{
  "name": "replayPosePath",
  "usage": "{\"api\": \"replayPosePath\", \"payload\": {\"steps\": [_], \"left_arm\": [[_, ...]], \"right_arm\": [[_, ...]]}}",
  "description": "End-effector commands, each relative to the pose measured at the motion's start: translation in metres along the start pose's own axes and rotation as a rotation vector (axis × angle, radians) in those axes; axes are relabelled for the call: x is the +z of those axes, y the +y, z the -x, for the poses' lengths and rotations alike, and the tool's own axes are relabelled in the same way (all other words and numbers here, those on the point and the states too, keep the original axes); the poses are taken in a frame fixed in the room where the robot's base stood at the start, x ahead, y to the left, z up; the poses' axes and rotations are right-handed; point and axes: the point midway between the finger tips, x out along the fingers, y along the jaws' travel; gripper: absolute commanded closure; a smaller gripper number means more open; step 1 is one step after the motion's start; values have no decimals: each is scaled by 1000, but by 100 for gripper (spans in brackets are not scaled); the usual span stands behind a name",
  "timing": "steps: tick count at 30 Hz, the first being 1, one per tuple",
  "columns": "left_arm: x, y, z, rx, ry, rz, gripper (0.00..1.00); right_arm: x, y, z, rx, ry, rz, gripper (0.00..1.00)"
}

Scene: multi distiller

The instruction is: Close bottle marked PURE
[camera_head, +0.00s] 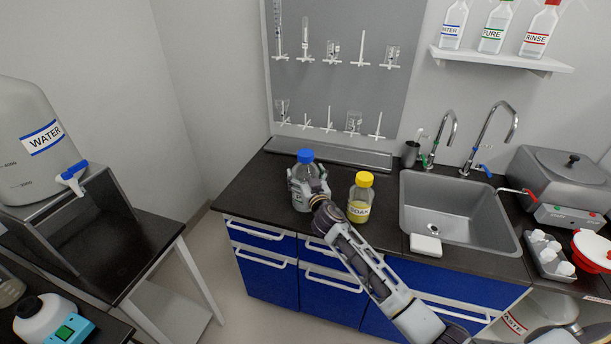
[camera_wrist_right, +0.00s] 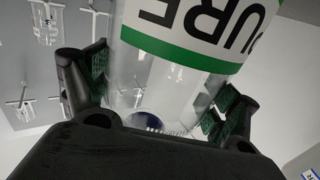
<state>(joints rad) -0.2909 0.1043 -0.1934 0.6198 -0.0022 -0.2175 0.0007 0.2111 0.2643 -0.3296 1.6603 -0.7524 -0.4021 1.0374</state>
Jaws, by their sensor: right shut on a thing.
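In the right wrist view the PURE bottle (camera_wrist_right: 195,60) fills the space between the fingers of my right gripper (camera_wrist_right: 160,95). Its white label with a green band reads PURE upside down there. A dark blue round shape shows through the glass. My left gripper is not in view.
A sink (camera_head: 455,210) with taps lies further right. A drying rack (camera_head: 345,75) hangs behind. Spray bottles stand on a shelf (camera_head: 500,60). A WATER canister (camera_head: 38,140) stands at left.

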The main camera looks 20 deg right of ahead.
Motion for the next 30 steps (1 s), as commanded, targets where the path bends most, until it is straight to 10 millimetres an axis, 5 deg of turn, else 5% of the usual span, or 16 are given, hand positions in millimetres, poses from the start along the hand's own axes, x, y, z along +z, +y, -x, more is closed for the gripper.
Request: {"api": "replayPosePath", "payload": {"steps": [3,4,6,30], "left_arm": [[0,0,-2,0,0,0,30],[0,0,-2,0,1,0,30],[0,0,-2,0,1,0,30],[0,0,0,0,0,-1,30]], "right_arm": [[-2,0,0,-1,6,-1,84],[2,0,0,0,0,0,10],[2,0,0,0,0,0,1],[0,0,12,0,-1,-1,0]]}}
